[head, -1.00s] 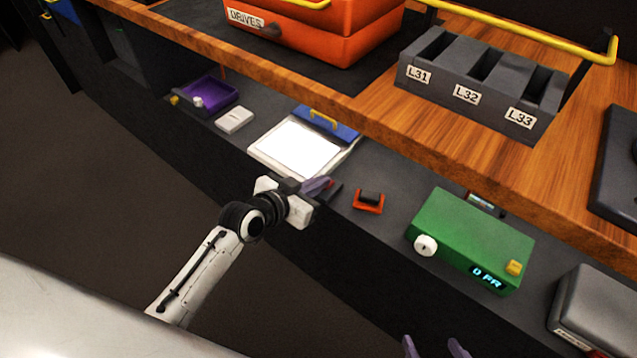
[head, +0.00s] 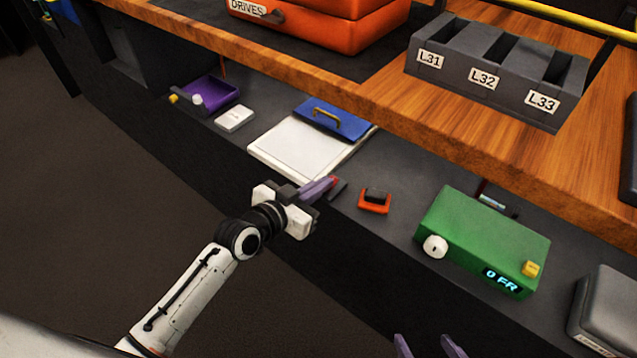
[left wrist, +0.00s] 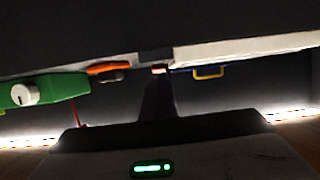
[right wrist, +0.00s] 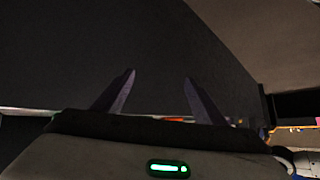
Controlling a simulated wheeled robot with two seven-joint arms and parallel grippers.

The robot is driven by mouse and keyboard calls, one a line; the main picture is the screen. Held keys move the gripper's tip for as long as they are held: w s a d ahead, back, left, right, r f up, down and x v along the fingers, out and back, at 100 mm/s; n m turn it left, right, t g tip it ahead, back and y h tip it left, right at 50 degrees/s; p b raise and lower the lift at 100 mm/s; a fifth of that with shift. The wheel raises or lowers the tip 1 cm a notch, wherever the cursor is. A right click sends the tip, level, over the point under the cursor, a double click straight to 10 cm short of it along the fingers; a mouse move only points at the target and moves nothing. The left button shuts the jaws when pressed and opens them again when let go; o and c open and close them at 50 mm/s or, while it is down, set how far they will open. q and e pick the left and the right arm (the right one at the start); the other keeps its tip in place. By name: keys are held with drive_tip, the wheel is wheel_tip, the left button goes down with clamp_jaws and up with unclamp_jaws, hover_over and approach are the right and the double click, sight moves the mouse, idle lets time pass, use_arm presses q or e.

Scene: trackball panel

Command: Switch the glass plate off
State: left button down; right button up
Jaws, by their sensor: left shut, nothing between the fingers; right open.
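The glass plate (head: 300,152) is a flat pale panel on the lower shelf, with a blue piece (head: 333,117) with a yellow handle over its back edge. Its surface is dull white, not glowing. My left gripper (head: 331,182) is shut and empty at the plate's near right corner. Its tips are at a small red part by a dark block (head: 339,191); I cannot tell whether they touch. In the left wrist view, the red part (left wrist: 160,69) sits just beyond the shut fingers (left wrist: 158,88). My right gripper (right wrist: 158,78) is open and empty, low at the head view's bottom edge.
An orange-based rocker (head: 375,201) and a green box (head: 483,240) with a white knob and lit display stand right of the plate. A white box (head: 234,118) and purple tray (head: 210,94) lie left. The wooden upper shelf (head: 390,110) overhangs the back.

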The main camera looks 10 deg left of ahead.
use_arm(q)
drive_tip(key=shift+r+p, duration=0.65)
drive_tip(key=shift+p, duration=0.05)
use_arm(e)
drive_tip(key=shift+r, duration=0.8)
drive_tip(key=shift+f, duration=0.15)
use_arm(q)
drive_tip(key=p+v, duration=0.5)
drive_tip(key=v, duration=0.6)
drive_tip(key=shift+s+r, duration=0.25)
drive_tip(key=shift+s, duration=0.05)
use_arm(e)
wheel_tip(320, 180, up, 3)
drive_tip(key=shift+d+f, duration=0.1)
drive_tip(key=shift+d, duration=0.05)
